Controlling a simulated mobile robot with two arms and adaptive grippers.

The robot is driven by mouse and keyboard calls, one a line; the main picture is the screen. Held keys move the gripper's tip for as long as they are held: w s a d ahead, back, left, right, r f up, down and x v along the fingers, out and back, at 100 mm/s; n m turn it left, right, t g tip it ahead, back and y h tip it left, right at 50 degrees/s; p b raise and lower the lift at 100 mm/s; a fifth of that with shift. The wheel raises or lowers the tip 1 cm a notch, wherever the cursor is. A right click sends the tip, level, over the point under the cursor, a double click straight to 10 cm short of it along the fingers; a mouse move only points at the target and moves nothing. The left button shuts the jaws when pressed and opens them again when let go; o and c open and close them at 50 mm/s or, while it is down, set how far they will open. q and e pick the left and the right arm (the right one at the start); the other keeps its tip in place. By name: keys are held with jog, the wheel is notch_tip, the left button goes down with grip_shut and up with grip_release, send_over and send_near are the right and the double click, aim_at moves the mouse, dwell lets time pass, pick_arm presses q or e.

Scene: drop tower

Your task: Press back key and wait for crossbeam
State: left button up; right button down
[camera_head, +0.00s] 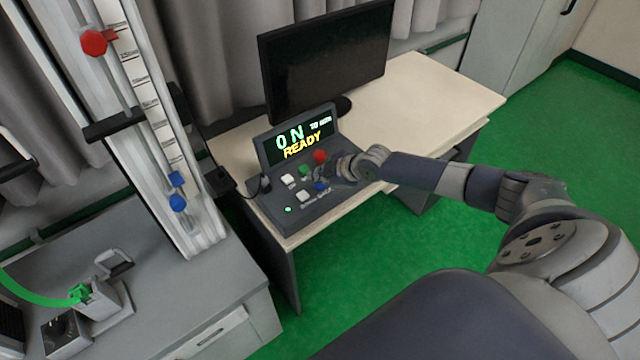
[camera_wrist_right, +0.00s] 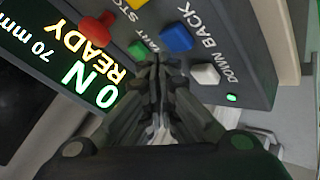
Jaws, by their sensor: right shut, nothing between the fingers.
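A white key (camera_wrist_right: 205,74) sits by "DOWN". My right gripper (camera_wrist_right: 157,66) is shut and empty over the panel, its tips near the green key (camera_wrist_right: 138,49) and blue key; I cannot tell whether they touch. A dark crossbeam (camera_head: 113,126) sits across the tower's scaled column (camera_head: 150,90). My left gripper is out of view.
A red knob (camera_head: 320,157) rises beside the green key. A black monitor (camera_head: 325,60) stands behind the console. The tower carries a red part (camera_head: 94,42) high up and a blue part (camera_head: 177,203) low down. The desk right of the monitor is clear.

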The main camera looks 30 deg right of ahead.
aim_at(319, 186)
jog(key=shift+f, duration=0.1)
dwell(0.6)
jog(key=shift+f+b, duration=0.3)
jog(key=shift+b, duration=0.1)
jog(key=shift+f+b, duration=0.55)
jog(key=shift+f, duration=0.05)
dwell(0.5)
jog(key=shift+r, duration=0.1)
jog(key=shift+r+p, duration=0.75)
jog(key=shift+r, duration=0.25)
notch_tip(319, 186, up, 5)
jog(key=p, duration=0.4)
